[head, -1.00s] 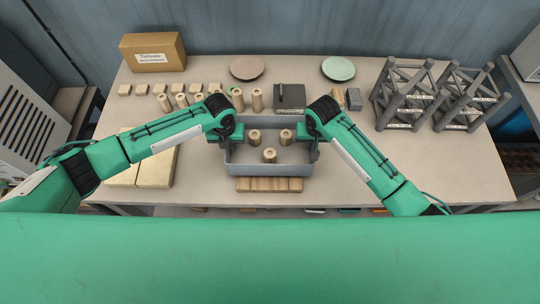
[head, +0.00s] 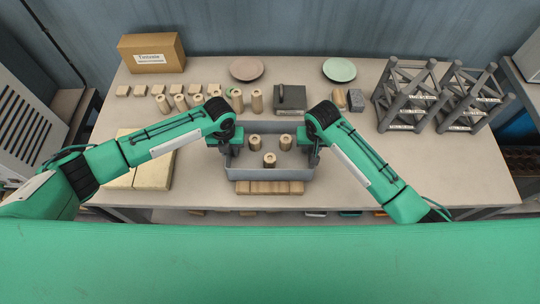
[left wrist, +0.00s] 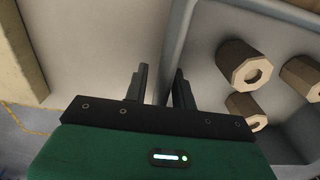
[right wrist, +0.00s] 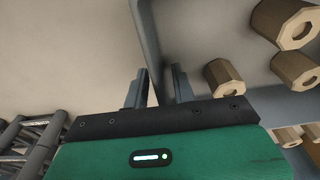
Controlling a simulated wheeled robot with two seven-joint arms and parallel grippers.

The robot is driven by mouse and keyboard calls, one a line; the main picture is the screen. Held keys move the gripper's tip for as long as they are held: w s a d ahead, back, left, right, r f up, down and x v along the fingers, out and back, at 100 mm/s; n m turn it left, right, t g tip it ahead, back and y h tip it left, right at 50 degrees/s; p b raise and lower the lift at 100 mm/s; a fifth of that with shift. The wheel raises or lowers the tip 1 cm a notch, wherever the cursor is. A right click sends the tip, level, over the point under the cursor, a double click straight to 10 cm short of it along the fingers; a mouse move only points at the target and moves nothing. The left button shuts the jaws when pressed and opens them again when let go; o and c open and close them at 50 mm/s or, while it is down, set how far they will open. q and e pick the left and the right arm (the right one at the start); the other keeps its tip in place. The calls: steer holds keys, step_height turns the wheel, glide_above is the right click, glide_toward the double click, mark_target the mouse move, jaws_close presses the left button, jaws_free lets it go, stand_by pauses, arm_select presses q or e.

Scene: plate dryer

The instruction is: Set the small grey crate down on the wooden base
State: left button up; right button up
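The small grey crate (head: 270,173) is between my two grippers in the head view, with three wooden cylinders standing inside. The wooden base (head: 270,188) lies under and in front of the crate, and only its near strip shows. Whether the crate touches it cannot be told. My left gripper (head: 229,158) has its fingers on both sides of the crate's left wall, and that wall also shows in the left wrist view (left wrist: 178,57). My right gripper (head: 312,157) likewise pinches the right wall, as the right wrist view (right wrist: 152,45) shows.
Wooden cylinders (head: 238,101) and a dark grey box (head: 290,96) stand behind the crate. A pale block (head: 154,175) lies at left. Plates (head: 339,69) lie at the back; grey racks (head: 410,95) stand right. The table's front edge is close before the base.

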arm_select(q)
step_height(320, 180, up, 11)
steer(key=shift+r, duration=0.25)
arm_select(e)
steer(key=shift+r, duration=0.25)
steer(key=r, duration=0.3)
steer(key=s+r, duration=0.1)
steer(key=r, duration=0.7)
steer(key=shift+s+r, duration=0.2)
